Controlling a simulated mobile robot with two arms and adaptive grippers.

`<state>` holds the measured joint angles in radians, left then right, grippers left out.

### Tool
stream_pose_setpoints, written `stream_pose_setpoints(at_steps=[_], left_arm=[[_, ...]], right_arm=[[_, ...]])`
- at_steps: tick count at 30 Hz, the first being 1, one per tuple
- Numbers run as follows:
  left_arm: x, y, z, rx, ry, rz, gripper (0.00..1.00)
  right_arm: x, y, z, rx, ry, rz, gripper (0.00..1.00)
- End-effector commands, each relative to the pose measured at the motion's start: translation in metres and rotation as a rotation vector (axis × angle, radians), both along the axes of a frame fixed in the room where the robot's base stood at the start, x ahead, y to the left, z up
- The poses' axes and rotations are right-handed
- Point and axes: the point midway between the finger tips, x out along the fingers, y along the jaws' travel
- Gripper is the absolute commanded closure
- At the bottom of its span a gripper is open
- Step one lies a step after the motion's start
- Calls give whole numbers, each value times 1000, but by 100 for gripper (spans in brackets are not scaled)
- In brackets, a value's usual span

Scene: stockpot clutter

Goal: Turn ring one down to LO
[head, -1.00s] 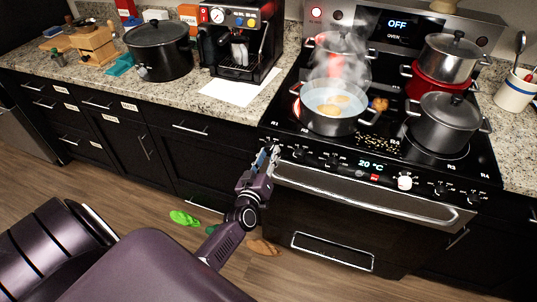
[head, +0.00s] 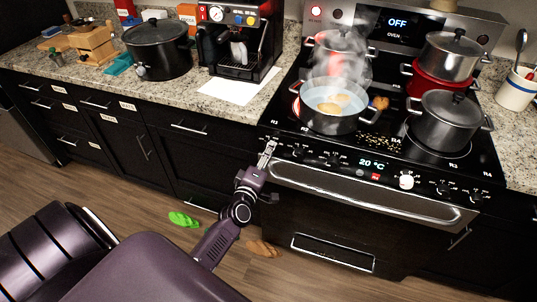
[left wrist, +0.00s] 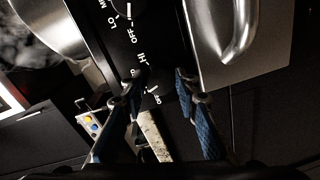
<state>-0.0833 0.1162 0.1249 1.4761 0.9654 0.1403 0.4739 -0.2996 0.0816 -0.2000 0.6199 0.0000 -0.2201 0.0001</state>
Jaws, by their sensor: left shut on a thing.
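Ring one, labelled R1 at the hob's front left corner, glows red (head: 295,108) at the edge of a steaming pot (head: 330,105) of water with round, pale-brown food in it. My left gripper (head: 267,152) is at the left end of the stove's front panel, shut on the leftmost knob, which its fingers mostly hide. In the left wrist view, the blue-padded fingers (left wrist: 160,82) stand either side of the knob's dial, where HI and OFF marks show. The knob's exact setting cannot be read. A neighbouring dial with LO and OFF marks (left wrist: 122,8) shows at the top. My right gripper is not in view.
The steel oven handle (head: 370,195) runs just right of my left gripper. More knobs, one white (head: 406,181), line the panel. Lidded pots (head: 445,122) stand on the right of the hob. Green slippers (head: 184,219) lie on the floor.

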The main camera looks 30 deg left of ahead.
Motion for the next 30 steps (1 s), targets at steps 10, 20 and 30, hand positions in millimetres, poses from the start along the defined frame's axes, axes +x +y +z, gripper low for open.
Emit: stream_pose_setpoints(at_steps=[10, 20, 30], left_arm=[[0, 1, 0, -70, -17, 0, 96], [0, 1, 0, -73, -18, 0, 96], [0, 0, 0, -72, -17, 0, 54]], right_arm=[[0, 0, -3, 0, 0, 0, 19], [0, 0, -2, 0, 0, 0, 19], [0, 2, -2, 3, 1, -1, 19]])
